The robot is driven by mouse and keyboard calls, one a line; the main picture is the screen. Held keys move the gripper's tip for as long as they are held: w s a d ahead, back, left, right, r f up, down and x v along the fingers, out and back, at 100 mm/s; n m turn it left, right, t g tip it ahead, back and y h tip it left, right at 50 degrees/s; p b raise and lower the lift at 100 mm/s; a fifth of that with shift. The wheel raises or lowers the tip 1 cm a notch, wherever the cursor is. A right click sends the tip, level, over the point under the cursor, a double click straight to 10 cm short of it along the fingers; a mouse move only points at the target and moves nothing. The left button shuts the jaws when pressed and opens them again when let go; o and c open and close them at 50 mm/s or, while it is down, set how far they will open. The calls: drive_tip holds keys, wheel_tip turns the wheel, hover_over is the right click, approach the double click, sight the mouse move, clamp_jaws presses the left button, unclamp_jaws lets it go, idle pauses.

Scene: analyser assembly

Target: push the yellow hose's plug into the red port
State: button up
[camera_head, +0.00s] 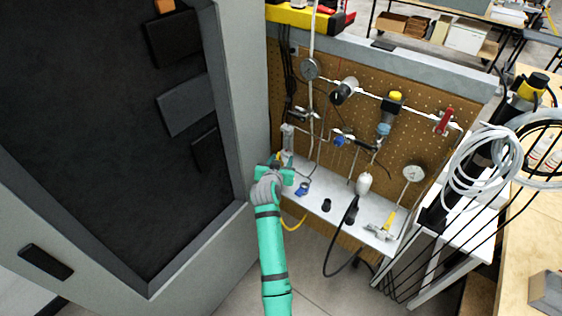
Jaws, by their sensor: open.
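My gripper (281,163) is at the left end of the white shelf, in front of the pegboard. It is open, but its fingers are small and partly hidden by its own body. A yellow hose (294,223) hangs in a curve just below and right of my gripper. Its upper end goes behind my wrist, so I cannot see its plug or tell whether the plug lies between the fingers. I cannot make out the red port; the area just beyond my gripper is partly covered.
The pegboard (300,100) carries pipes, gauges and a red valve handle (445,121). The white shelf (325,188) holds small fittings, and a black hose (343,262) hangs off it. A large grey cabinet (235,90) stands close on the left. Coiled white hose (462,165) is at right.

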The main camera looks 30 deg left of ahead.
drive_tip(key=v, duration=1)
drive_tip(key=shift+s+d, duration=0.15)
drive_tip(key=shift+s, duration=0.2)
drive_tip(key=shift+r, duration=0.1)
